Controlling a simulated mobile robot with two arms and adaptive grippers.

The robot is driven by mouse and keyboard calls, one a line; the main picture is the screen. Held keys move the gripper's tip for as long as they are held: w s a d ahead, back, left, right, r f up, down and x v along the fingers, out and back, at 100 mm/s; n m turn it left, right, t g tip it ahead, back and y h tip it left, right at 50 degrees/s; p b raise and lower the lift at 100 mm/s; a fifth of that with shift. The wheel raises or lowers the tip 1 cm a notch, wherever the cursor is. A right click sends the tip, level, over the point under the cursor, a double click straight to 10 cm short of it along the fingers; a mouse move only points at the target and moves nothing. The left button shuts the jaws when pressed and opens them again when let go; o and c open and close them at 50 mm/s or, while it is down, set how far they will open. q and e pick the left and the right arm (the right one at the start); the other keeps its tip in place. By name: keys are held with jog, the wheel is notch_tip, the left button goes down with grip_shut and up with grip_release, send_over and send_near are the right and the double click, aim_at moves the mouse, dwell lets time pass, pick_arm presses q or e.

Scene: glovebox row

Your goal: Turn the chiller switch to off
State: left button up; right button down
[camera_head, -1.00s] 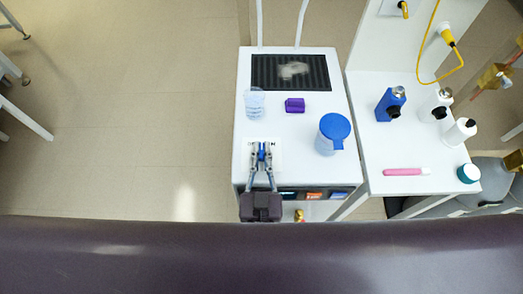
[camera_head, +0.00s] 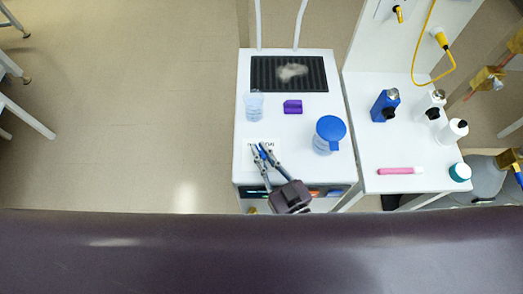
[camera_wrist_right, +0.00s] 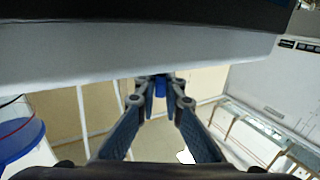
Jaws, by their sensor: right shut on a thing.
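The chiller (camera_head: 243,110) is a white box with a dark grille on its top. Its blue switch (camera_head: 264,155) sits at a white label plate (camera_head: 248,158) near the front left of the top; the lettering is partly covered. My right gripper (camera_head: 262,151) is shut on the switch, with its fingers slanting up and left from the wrist. In the right wrist view the blue switch (camera_wrist_right: 160,86) shows between the fingertips (camera_wrist_right: 159,97). My left gripper is not in view.
The side table (camera_head: 365,152) holds bottles (camera_head: 385,105), a pink marker (camera_head: 400,170) and a teal-lidded jar (camera_head: 460,172).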

jog(key=shift+n+y, duration=0.3)
jog(key=shift+y, duration=0.1)
jog(key=c, duration=2)
grip_release()
jog(key=shift+c, duration=0.2)
jog(key=shift+s, duration=0.1)
jog(key=v, duration=1.2)
jog(key=shift+d+r, duration=0.1)
